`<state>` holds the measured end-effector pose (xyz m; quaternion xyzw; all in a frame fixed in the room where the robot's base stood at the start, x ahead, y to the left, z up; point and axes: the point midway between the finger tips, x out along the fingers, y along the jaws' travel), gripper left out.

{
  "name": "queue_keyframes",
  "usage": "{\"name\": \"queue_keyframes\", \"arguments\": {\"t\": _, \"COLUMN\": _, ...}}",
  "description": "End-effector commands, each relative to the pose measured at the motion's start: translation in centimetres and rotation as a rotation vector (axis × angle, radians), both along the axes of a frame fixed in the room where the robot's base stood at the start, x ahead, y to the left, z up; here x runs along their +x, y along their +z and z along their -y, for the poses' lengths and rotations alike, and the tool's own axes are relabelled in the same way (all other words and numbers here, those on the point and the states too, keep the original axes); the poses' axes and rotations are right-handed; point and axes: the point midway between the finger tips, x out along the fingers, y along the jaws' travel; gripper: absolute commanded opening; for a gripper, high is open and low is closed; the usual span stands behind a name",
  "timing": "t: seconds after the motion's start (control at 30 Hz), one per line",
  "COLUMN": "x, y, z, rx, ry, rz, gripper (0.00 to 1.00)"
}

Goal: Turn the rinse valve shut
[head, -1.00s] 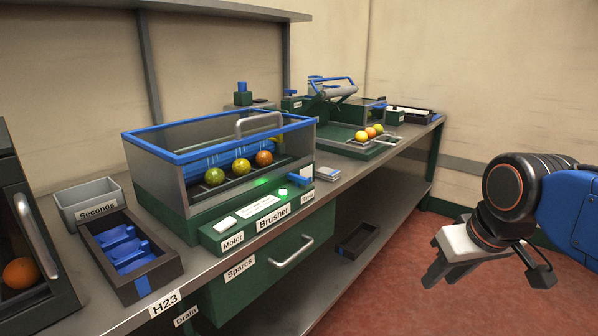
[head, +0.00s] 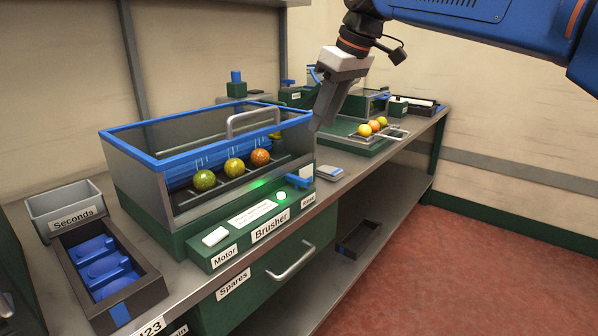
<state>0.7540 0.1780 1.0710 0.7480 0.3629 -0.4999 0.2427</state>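The rinse valve is a small blue handle (head: 299,181) at the right end of the green brusher panel (head: 232,245), above a small label that seems to read Rinse. The handle lies roughly sideways, just outside the glass-walled brusher tank (head: 140,178). My gripper (head: 315,126) hangs fingers down, above and slightly right of the handle, apart from it. It shows edge-on with one finger hiding the other, so its opening is unclear. No object shows in it.
Several fruits (head: 234,168) sit in the tank, whose metal hoop handle (head: 253,122) rises near my gripper. A green light (head: 281,196) glows on the panel. A small grey box (head: 330,172) lies right of the valve. A tray of blue parts (head: 68,246) stands at left.

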Motion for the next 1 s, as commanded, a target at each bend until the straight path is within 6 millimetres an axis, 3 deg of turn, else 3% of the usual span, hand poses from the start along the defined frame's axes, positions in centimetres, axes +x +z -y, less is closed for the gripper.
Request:
{"name": "queue_keyframes", "arguments": {"t": 0.27, "x": 0.6, "y": -2.0, "z": -0.9, "rx": -0.001, "ry": 0.007, "rz": -0.002, "gripper": 0.31}}
{"name": "queue_keyframes", "arguments": {"t": 1.0, "x": 3.5, "y": -13.7, "z": -4.7, "rx": -0.001, "ry": 0.006, "rz": -0.002, "gripper": 0.31}}
